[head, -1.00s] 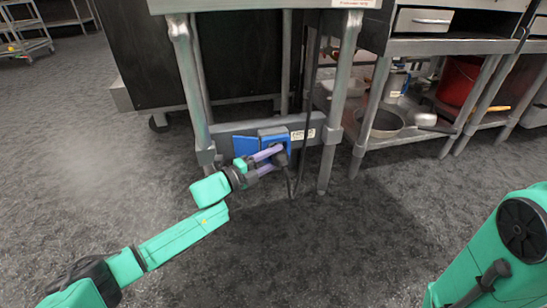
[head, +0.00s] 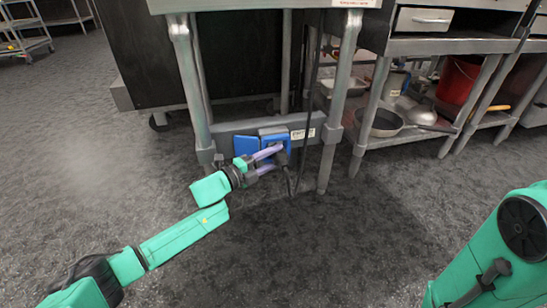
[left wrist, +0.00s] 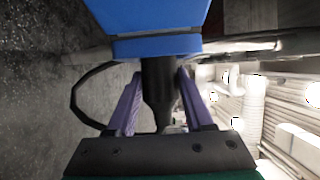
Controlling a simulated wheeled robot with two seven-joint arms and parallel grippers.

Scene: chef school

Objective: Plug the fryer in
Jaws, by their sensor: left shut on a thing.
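My left gripper (head: 276,158) is shut on a black plug (left wrist: 158,88), with its purple fingers on either side of it. In the left wrist view the plug's front meets the face of a blue socket box (left wrist: 155,46); its prongs cannot be seen. In the head view the blue socket box (head: 246,145) is mounted low on the table's lower rail, and the plug is partly behind the fingers. A black cord (head: 309,120) hangs from above and loops near the floor by the plug. My right gripper is out of view.
Metal table legs (head: 333,130) stand right of the socket, with another leg (head: 189,90) at left. A shelf at right holds a pan (head: 381,122) and a red bucket (head: 457,80). The dark floor (head: 290,250) in front is clear.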

